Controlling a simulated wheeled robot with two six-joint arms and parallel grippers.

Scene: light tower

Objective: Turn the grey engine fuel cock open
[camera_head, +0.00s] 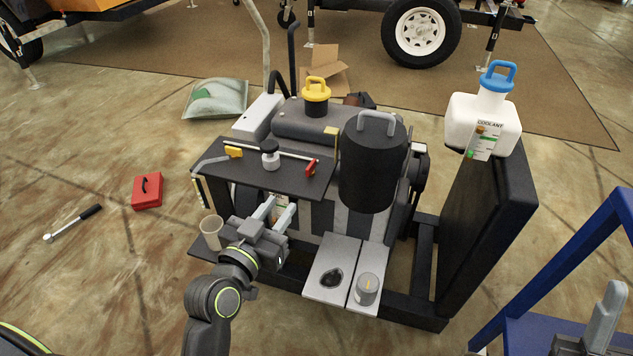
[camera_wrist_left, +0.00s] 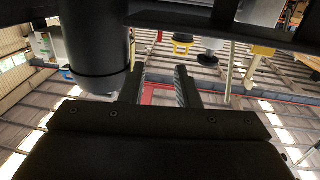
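On the black panel (camera_head: 265,176) a pale rail carries a yellow lever (camera_head: 233,151), a grey-and-black knob (camera_head: 269,153) and a red lever (camera_head: 310,167). I cannot tell for sure which part is the grey fuel cock. My left gripper (camera_head: 274,208) is at the panel's near edge, below its top. Its two fingers stand apart with nothing between them; the gap also shows in the left wrist view (camera_wrist_left: 163,88).
A large black cylinder (camera_head: 370,165) stands right of the panel and looms close in the left wrist view (camera_wrist_left: 96,40). A beige cup (camera_head: 211,232) stands beside my left wrist. A grey can (camera_head: 366,288) is in front. A white coolant jug (camera_head: 482,118) stands at right.

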